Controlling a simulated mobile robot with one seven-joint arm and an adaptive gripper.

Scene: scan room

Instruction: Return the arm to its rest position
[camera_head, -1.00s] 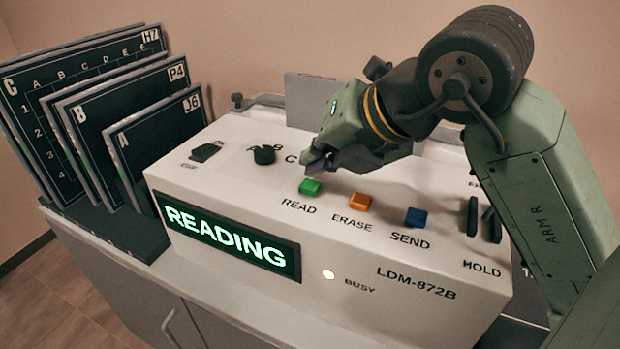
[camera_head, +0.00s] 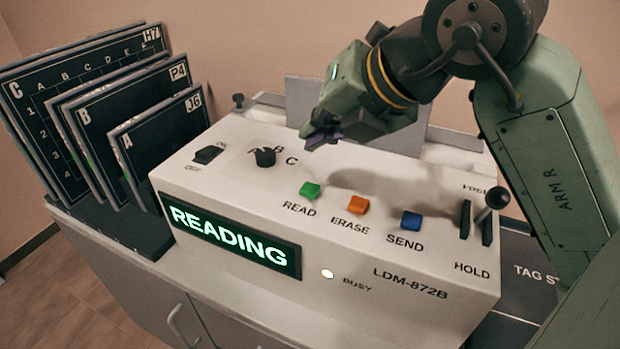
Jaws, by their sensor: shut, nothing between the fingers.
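My gripper (camera_head: 318,133) is shut and empty. It hangs in the air above the back of the white reader machine (camera_head: 340,290), apart from its panel. My green arm reaches in from the right side of the head view. The green READ button (camera_head: 310,191) lies below the gripper, with the orange ERASE button (camera_head: 358,205) and the blue SEND button (camera_head: 411,221) to its right. The display (camera_head: 232,238) shows READING in green letters. The BUSY lamp (camera_head: 327,274) is lit.
A rack (camera_head: 130,235) of upright black plates (camera_head: 163,142) stands to the left of the machine. A black rotary knob (camera_head: 265,157) and a switch (camera_head: 208,154) sit on the panel. A lever with a ball knob (camera_head: 497,198) stands at the right. A grey upright panel (camera_head: 300,100) is behind.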

